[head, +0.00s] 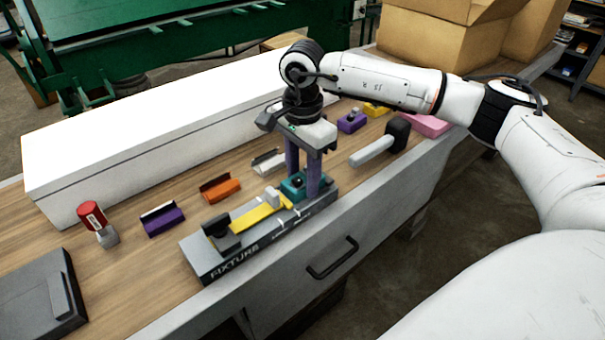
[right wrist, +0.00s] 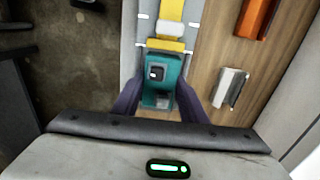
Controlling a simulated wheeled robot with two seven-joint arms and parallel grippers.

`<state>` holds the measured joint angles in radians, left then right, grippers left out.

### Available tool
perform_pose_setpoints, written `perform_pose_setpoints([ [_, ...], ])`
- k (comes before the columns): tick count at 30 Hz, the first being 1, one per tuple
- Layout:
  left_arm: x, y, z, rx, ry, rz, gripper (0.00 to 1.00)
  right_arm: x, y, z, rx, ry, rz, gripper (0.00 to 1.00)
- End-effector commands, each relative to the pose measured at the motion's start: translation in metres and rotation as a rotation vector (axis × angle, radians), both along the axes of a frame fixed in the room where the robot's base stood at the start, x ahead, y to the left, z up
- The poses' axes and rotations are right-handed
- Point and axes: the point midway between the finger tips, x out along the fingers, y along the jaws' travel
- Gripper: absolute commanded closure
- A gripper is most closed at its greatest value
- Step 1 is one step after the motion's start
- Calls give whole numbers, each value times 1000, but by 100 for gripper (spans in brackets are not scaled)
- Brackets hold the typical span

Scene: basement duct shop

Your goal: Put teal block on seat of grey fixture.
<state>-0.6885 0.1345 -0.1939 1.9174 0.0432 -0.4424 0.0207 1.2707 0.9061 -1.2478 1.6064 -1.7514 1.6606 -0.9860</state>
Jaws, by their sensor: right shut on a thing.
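The grey fixture (head: 262,236) lies along the front of the bench, with a yellow slide (head: 258,212) and a black end piece on top. The teal block (head: 291,187) is at the fixture's right part, beyond the yellow slide. My right gripper (head: 302,188) points down from above with its purple fingers shut on the teal block. The right wrist view shows the teal block (right wrist: 162,72) between the fingers (right wrist: 160,92), over the grey base and close to the yellow part (right wrist: 170,30). I cannot tell whether the block touches the seat beneath it. My left gripper is out of view.
A long white box (head: 150,140) runs behind the fixture. Purple (head: 161,220), orange (head: 220,188) and white (head: 268,161) pieces lie between. A red-topped item (head: 95,219) stands left; a black-headed mallet (head: 385,145) lies right. A dark case (head: 40,300) sits front left.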

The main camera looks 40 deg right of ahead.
Motion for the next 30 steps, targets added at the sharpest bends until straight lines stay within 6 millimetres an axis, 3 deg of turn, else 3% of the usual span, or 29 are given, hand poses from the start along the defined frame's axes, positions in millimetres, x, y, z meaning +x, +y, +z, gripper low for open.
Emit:
perform_pose_setpoints([
  [8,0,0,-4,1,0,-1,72,1,0,-2,1,-3,0,95],
  [9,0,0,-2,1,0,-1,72,0,0,-2,0,-1,0,56],
  [12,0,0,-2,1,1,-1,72,0,0,-2,0,-1,0,43],
  [23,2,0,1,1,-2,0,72,1,0,5,0,-2,0,43],
  [30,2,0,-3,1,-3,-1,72,2,1,49,1,-6,1,43],
])
